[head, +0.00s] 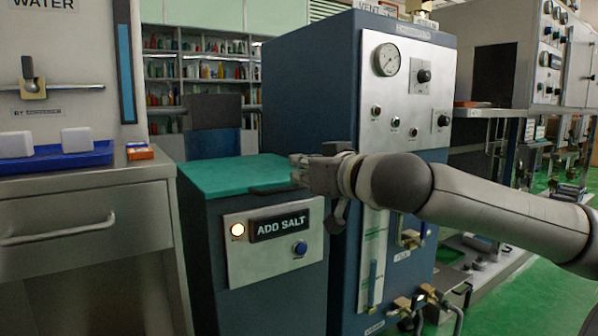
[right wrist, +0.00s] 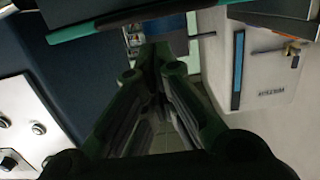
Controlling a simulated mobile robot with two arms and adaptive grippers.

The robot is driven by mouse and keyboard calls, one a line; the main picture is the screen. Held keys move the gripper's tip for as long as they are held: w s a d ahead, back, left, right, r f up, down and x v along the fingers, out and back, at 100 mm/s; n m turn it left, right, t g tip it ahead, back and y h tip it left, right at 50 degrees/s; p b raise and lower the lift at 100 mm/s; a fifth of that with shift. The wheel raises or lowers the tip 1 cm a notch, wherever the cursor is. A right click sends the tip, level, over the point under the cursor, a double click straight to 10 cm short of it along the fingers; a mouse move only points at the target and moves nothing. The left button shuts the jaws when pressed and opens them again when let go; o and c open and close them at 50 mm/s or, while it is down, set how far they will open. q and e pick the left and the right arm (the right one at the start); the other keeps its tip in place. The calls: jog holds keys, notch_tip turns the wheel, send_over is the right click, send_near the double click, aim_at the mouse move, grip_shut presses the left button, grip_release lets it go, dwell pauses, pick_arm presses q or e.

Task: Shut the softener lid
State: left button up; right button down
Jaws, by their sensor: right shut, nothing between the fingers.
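The softener cabinet (head: 275,285) is dark, with a panel on its front showing a lit lamp and an "ADD SALT" sign. Its green lid (head: 235,172) lies about level over the cabinet top, with a dark handle (head: 272,189) at its front right. I cannot tell if it is fully seated. My right gripper (head: 298,170) is shut and empty at the lid's right end, close to the handle; contact is unclear. In the right wrist view, its fingers (right wrist: 158,70) are together below a teal edge, apparently the lid's (right wrist: 95,28). My left gripper is out of view.
A tall blue cabinet (head: 310,90) with a gauge stands close behind and right of the softener. A metal counter (head: 80,188) with a blue tray (head: 60,160) and white blocks stands at left. Shelves are at the back. Green floor (head: 520,300) is clear at lower right.

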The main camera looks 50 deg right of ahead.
jog(key=s+a+f+b, duration=0.1)
jog(key=s+f, duration=0.4)
jog(key=s, duration=0.2)
jog(key=shift+s+a+f, duration=0.15)
jog(key=shift+s+a, duration=0.15)
jog(key=shift+a, duration=0.1)
